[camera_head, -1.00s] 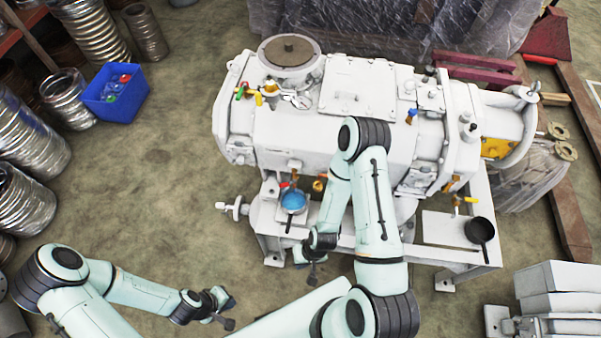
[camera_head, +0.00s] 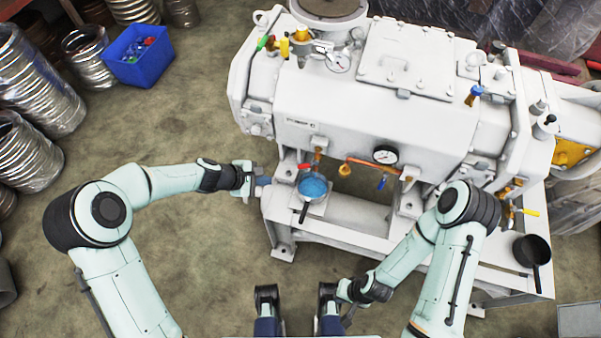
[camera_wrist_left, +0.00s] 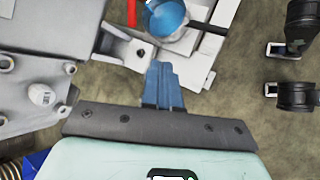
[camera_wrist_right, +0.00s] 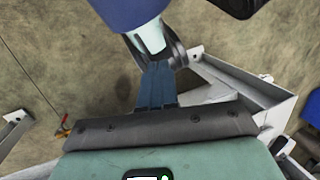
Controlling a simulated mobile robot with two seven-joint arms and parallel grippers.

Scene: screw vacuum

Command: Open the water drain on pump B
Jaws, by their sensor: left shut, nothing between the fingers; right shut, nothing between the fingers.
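A white pump (camera_head: 365,120) stands on a white frame; its label is too small to read surely. Low on its left end, a brass drain valve (camera_head: 318,155) with a red handle (camera_head: 303,167) sits above a pan of blue liquid (camera_head: 313,186). The red handle (camera_wrist_left: 132,12) and pan (camera_wrist_left: 172,14) also show in the left wrist view. My left gripper (camera_head: 264,182) is shut and empty, just left of the pan and apart from the handle. My right gripper (camera_wrist_right: 158,85) is shut and empty, low in front of the frame in the head view.
A yellow-handled valve (camera_head: 530,212) and a dark pan (camera_head: 532,250) are at the frame's right end. A gauge (camera_head: 385,155) hangs under the pump's middle. A blue bin (camera_head: 138,55) and metal hoses (camera_head: 35,85) stand at left. The floor between is clear.

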